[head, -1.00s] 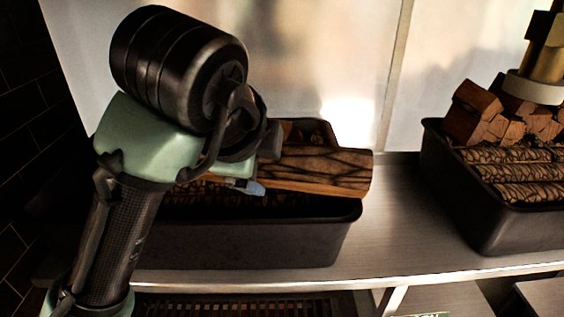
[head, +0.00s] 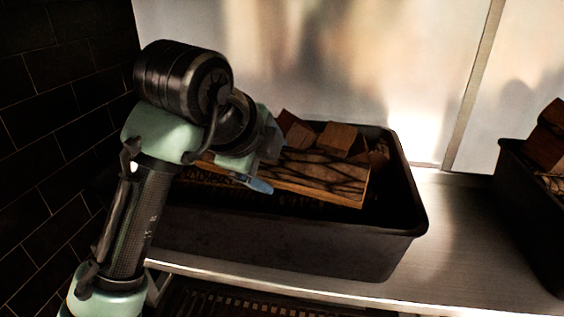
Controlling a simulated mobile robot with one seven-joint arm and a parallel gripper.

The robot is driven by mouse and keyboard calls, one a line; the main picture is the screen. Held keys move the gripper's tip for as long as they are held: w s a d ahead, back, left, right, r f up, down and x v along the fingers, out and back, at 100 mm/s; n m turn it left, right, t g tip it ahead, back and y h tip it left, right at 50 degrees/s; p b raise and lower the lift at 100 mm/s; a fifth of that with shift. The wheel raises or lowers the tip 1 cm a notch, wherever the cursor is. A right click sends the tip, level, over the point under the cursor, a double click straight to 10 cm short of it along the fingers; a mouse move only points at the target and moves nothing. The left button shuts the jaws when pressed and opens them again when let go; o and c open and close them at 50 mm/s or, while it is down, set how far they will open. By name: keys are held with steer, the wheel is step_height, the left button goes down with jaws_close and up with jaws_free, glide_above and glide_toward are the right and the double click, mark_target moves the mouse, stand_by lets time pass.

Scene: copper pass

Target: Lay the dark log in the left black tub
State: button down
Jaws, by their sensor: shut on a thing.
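The dark log (head: 325,176) has dark cracked bark and a paler split edge. It lies at a slant over the opening of the left black tub (head: 300,246), its right end lower and within the rim as seen. Inside the tub are wood chunks (head: 338,137) at the back and bark-covered logs at the left, partly hidden.
A second black tub (head: 530,205) with wood stands at the right edge, partly cut off. Bare metal shelf (head: 460,235) lies between the tubs. A pale metal wall (head: 330,60) stands behind, and a dark tiled wall (head: 50,110) is at the left.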

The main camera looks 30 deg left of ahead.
steer(key=shift+a, duration=0.25)
jaws_free()
steer(key=shift+f, duration=0.2)
steer(key=shift+s+r, duration=0.3)
steer(key=shift+r, duration=0.2)
steer(key=p+v, duration=0.6)
steer(key=v, duration=0.6)
